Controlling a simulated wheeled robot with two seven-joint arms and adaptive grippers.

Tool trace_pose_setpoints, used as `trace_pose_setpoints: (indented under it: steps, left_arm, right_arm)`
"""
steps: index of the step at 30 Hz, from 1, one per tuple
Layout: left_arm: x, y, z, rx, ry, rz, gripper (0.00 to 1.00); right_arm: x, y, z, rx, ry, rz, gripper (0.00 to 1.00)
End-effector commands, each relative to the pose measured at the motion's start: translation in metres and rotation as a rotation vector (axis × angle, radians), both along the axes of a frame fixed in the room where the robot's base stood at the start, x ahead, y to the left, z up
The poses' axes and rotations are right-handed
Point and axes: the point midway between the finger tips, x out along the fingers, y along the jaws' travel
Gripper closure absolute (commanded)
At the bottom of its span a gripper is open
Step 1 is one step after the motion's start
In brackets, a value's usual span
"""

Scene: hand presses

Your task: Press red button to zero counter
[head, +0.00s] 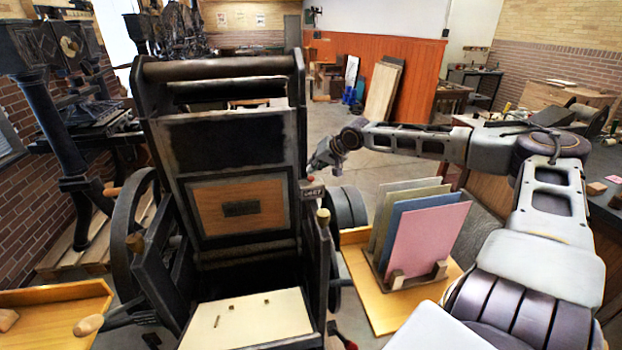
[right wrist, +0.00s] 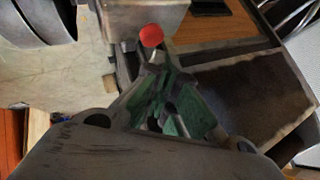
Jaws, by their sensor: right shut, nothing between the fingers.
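The counter (head: 313,192) is a small box with a digit window on the right side of the dark press frame. Its digits are too small to read surely. The red button (right wrist: 151,35) is a round knob at the edge of a grey box (right wrist: 120,12) in the right wrist view. My right gripper (head: 317,166) is just above the counter in the head view. In the right wrist view its shut, empty fingertips (right wrist: 153,68) are close to the button, with a small gap in the picture; I cannot tell whether they touch. My left gripper is not in view.
The hand press (head: 222,140) fills the middle left, with a pale bed (head: 250,322) in front. Right of it, a wooden tray (head: 385,318) holds a rack of coloured sheets (head: 428,238). A second press (head: 75,180) stands at the left. Open floor lies behind.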

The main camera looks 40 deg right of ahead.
Motion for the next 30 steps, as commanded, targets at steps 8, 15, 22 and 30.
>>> trace_pose_setpoints:
  steps: [8, 15, 22, 30]
  left_arm:
    - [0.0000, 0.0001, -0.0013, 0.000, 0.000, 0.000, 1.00]
    - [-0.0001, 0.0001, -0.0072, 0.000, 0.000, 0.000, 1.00]
    - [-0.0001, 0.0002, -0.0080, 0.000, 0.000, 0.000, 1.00]
    - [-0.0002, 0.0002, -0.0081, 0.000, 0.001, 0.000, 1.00]
  right_arm:
    - [0.0000, 0.0001, -0.0013, 0.000, 0.000, 0.000, 1.00]
    - [-0.0002, 0.0002, -0.0076, 0.000, 0.000, 0.000, 1.00]
    - [-0.0002, 0.0002, -0.0085, 0.000, 0.000, 0.000, 1.00]
    - [-0.0002, 0.0001, -0.0083, 0.000, 0.000, 0.000, 1.00]
